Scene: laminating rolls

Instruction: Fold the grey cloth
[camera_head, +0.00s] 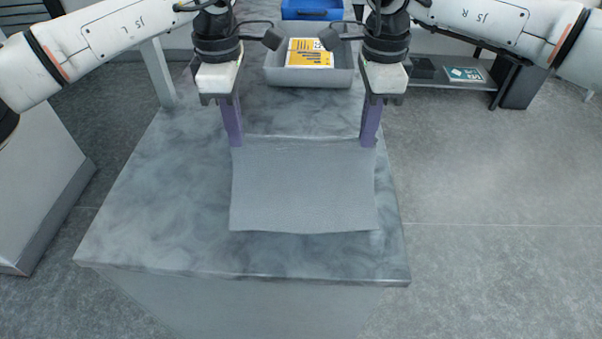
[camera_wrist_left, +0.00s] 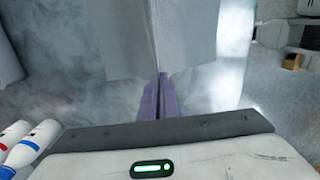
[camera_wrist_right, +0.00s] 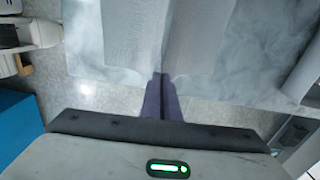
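The grey cloth (camera_head: 303,190) lies over the near half of the marbled table (camera_head: 150,220), roughly square, with its near edge slightly curved. My left gripper (camera_head: 236,144) is at the cloth's far left corner, and my right gripper (camera_head: 369,144) is at its far right corner. Both point down with purple fingers. In the left wrist view the fingers (camera_wrist_left: 158,80) are together with the cloth (camera_wrist_left: 130,45) running between them. In the right wrist view the fingers (camera_wrist_right: 161,80) are also together on the cloth (camera_wrist_right: 195,40). The cloth's underside is hidden.
A grey bin (camera_head: 275,77) holding yellow and white packets (camera_head: 310,58) stands at the table's far end, behind and between my grippers. A blue container (camera_head: 312,12) is beyond it. The table is bare left of the cloth; its right edge is close to the cloth.

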